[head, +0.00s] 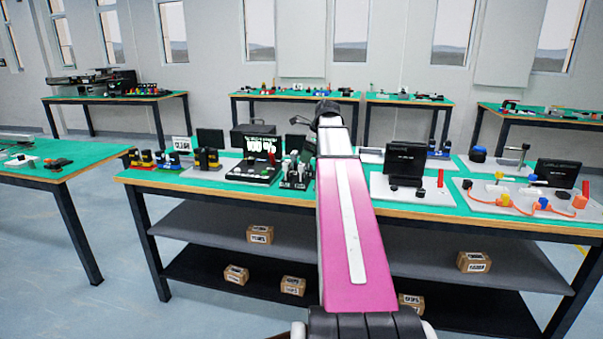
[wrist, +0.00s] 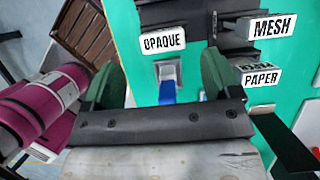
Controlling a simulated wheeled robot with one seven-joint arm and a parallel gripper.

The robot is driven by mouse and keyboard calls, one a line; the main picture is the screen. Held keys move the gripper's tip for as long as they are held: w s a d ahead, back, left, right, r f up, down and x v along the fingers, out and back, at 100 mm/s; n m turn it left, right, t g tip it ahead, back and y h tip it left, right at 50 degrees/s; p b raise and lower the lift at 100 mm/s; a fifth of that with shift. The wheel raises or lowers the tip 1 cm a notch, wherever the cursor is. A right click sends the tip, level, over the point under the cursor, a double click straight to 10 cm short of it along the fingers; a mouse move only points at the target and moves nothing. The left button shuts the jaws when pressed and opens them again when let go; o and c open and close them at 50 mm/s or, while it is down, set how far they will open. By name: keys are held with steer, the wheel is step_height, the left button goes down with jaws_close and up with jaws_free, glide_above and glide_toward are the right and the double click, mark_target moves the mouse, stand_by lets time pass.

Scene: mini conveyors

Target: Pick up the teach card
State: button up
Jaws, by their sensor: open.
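I cannot pick out the teach card for sure in either view. In the wrist view, my gripper (wrist: 161,76) is open, with a green pad at each side. Between and beyond the pads, over the green table top (wrist: 128,45), is a small grey-white piece (wrist: 167,69) with a blue part (wrist: 167,91). The gripper touches nothing that I can make out. In the head view my pink arm reaches over the middle of the table, and its gripper's state is not clear there.
Signs reading OPAQUE (wrist: 164,41), MESH (wrist: 271,27) and PAPER (wrist: 260,79) stand by dark blocks in the wrist view. In the head view, a black display reading 100% (head: 262,145) stands left of my arm, a black screen (head: 406,160) right. Boxes (head: 260,234) lie below.

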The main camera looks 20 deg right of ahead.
mark_target(300, 168)
steer(key=shift+x, duration=3.7)
steer(key=shift+w+r, duration=0.1)
steer(key=shift+w, duration=0.1)
steer(key=c, duration=1)
